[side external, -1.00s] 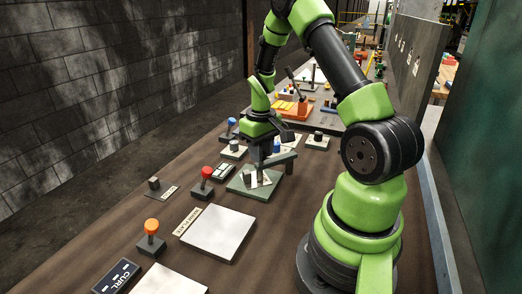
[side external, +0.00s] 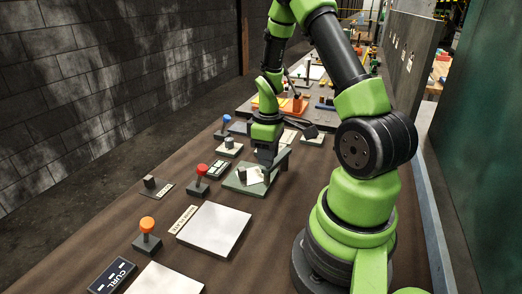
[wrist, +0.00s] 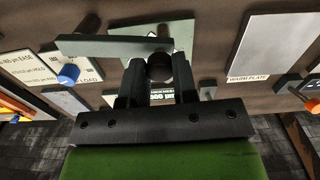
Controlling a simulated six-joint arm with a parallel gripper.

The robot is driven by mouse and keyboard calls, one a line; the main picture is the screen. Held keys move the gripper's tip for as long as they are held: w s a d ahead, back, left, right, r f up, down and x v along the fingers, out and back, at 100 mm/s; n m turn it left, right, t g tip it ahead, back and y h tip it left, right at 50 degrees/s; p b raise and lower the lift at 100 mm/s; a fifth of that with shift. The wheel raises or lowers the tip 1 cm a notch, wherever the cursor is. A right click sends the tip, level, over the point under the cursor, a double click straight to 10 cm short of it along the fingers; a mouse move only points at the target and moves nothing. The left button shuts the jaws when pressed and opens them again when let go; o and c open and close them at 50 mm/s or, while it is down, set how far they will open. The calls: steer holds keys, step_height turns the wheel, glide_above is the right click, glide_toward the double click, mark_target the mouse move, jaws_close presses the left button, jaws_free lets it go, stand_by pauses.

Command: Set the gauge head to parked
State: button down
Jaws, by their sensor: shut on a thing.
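The gauge head is a grey-green bar (wrist: 105,46) above a green base plate (side external: 238,184). In the wrist view the bar runs left from a dark round knob (wrist: 159,68). My gripper (wrist: 159,82) is shut on this knob, with one finger on each side. In the side view my gripper (side external: 266,158) points down at the far right part of the base plate, and its fingers are partly hidden. A white patch shows on the plate beside it. A small display with partly hidden text (wrist: 162,93) shows between my fingers.
The warm plate (side external: 215,229) lies nearer the camera, with a red knob (side external: 202,170) and an orange knob (side external: 147,224) on its left. A blue knob (wrist: 68,74) and white label cards are left in the wrist view. A grey panel (side external: 420,60) stands behind my arm.

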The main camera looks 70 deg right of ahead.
steer(key=s+d+n, duration=0.2)
steer(key=s+n, duration=0.6)
steer(key=n, duration=0.2)
steer(key=shift+d+n, duration=0.25)
steer(key=shift+n, duration=0.15)
steer(key=shift+s, duration=0.15)
steer(key=c, duration=0.9)
jaws_free()
step_height(320, 180, up, 10)
